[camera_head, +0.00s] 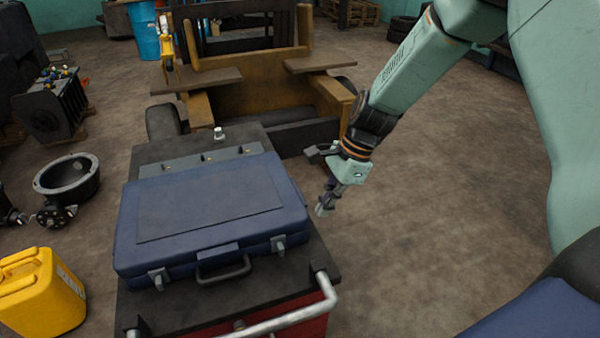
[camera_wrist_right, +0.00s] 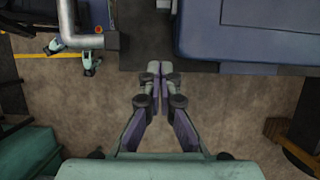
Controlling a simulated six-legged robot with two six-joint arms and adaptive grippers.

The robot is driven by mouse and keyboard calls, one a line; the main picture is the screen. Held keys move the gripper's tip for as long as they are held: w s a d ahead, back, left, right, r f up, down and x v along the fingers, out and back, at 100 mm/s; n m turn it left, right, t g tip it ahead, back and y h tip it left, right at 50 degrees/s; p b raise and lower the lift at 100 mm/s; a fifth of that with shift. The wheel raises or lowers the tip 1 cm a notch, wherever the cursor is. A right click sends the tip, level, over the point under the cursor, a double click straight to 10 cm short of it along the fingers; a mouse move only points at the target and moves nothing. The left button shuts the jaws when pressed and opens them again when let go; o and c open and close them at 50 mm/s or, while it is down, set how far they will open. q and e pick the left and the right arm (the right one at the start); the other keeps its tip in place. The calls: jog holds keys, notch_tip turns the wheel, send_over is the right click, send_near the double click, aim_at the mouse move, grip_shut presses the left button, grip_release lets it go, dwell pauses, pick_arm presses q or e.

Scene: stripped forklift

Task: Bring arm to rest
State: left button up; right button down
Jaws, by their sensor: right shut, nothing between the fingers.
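My right arm comes in from the upper right in the head view. Its gripper (camera_head: 325,205) points down, just off the right side of a closed blue case (camera_head: 210,205). In the right wrist view the two fingertips (camera_wrist_right: 153,78) are together with nothing between them, over bare brown floor. The blue case also shows at the upper right of the wrist view (camera_wrist_right: 240,40), apart from the fingers. My left gripper is not in view.
The case lies on a dark cart (camera_head: 160,305) with a metal handle (camera_head: 300,315). The stripped forklift (camera_head: 255,85) stands behind it. A yellow canister (camera_head: 40,290) and a round housing (camera_head: 68,178) are at left. The floor at right (camera_head: 450,200) is clear.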

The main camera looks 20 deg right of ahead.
jog(key=s+f+n, duration=0.1)
jog(key=s+f, duration=0.1)
jog(key=s+f+n+h, duration=0.1)
jog(key=s+f, duration=0.1)
jog(key=f, duration=0.1)
jog(key=s+f+n, duration=0.1)
jog(key=s+f, duration=0.1)
jog(key=f, duration=0.1)
jog(key=shift+s+a+f+n+g+h, duration=0.2)
jog(key=shift+n+g+h, duration=0.1)
jog(key=shift+n+h, duration=0.1)
jog(key=s+a+f+n+h, duration=0.1)
jog(key=s+f+n, duration=0.3)
jog(key=s+n, duration=0.55)
jog(key=s+a+f+n+h, duration=0.15)
jog(key=s+f+n, duration=0.3)
jog(key=s, duration=1.05)
notch_tip(320, 180, down, 18)
jog(key=w+b, duration=0.1)
jog(key=b, duration=1.7)
jog(key=shift+b, duration=0.4)
jog(key=shift+d, duration=0.1)
